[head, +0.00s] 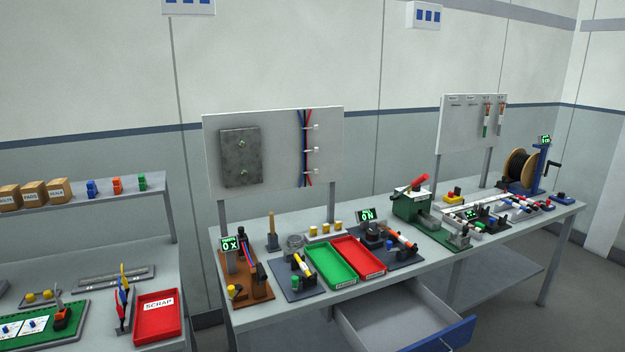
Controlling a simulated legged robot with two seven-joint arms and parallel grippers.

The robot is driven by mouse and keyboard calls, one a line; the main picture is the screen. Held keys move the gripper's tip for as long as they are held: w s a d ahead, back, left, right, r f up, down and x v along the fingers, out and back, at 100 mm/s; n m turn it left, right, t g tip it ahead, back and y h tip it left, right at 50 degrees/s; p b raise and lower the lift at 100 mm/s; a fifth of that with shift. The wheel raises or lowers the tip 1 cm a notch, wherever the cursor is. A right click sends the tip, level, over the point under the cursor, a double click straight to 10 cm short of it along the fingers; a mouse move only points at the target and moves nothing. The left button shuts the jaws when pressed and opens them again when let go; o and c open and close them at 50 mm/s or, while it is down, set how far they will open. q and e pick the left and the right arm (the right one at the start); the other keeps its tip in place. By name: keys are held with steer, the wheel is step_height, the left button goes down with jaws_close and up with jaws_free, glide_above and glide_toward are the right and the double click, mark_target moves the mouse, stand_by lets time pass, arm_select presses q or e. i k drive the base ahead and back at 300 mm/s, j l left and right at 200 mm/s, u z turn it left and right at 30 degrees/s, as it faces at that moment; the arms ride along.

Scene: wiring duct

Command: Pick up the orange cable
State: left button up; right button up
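No orange cable can be clearly made out. A white wiring duct (482,229) with small parts around it lies on the right part of the long bench; its contents are too small to tell. Blue and red cables (306,150) run down the upright board behind the bench, held by white clips. Neither of my grippers is in view.
The long bench (330,300) holds a green tray (322,279), a red tray (374,267), a green machine (413,206) and a dark spool (520,168). An open drawer (390,322) juts out in front. A red scrap tray (158,331) stands on the left bench.

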mark_target(413, 248)
steer(key=i+l+z, duration=0.2)
steer(key=i+l, duration=0.9)
steer(key=l, duration=0.15)
